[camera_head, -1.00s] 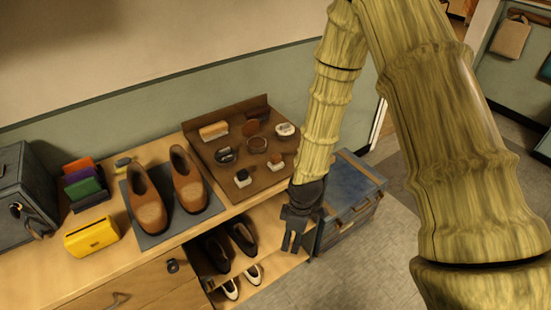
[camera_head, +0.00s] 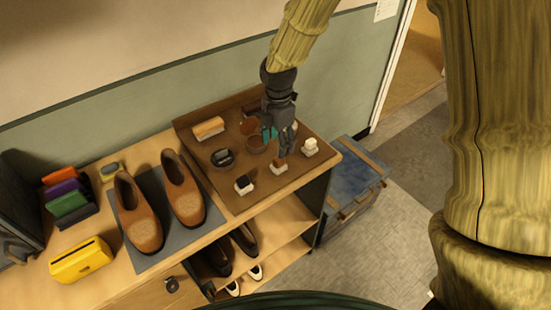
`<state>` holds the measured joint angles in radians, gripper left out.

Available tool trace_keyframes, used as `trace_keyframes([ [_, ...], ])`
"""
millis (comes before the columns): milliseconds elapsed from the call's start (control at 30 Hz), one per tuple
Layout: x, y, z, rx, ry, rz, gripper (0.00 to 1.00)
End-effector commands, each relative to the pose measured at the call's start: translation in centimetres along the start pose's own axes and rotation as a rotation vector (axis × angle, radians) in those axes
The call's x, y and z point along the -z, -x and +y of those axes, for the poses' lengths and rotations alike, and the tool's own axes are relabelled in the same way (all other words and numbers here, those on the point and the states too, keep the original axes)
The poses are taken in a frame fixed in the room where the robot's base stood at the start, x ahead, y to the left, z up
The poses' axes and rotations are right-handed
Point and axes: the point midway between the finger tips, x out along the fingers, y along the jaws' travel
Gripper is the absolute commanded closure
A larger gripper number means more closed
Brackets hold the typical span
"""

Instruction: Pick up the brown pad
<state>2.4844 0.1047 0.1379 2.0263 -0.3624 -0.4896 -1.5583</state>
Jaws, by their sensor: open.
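The brown pad (camera_head: 277,168) is a small block with a brown top and a pale lower part. It stands near the front of the brown tray (camera_head: 222,183), between a black-topped pad (camera_head: 244,185) and a white-topped pad (camera_head: 310,148). My gripper (camera_head: 285,155) hangs pointing down over the tray with its fingers open. The fingertips are right by the brown pad's top in the picture and cover part of its far side. I cannot tell whether they touch it.
A wooden brush (camera_head: 208,128), a dark tin (camera_head: 223,157) and a round tin (camera_head: 256,145) sit close by on the tray. Brown shoes (camera_head: 183,190) stand to the left. A blue chest (camera_head: 352,185) stands right of the bench; a shelf with dark shoes is below.

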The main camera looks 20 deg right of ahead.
Motion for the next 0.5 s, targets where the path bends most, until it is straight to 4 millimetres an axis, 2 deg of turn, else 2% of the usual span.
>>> trace_keyframes([
  [67, -0.2, -1.0, -0.4, 0.005, -0.006, 0.0, 0.41],
  [300, -0.7, -3.9, 0.1, 0.008, -0.01, 0.003, 0.41],
  [500, -0.6, -4.7, 0.3, 0.008, -0.008, 0.002, 0.41],
])
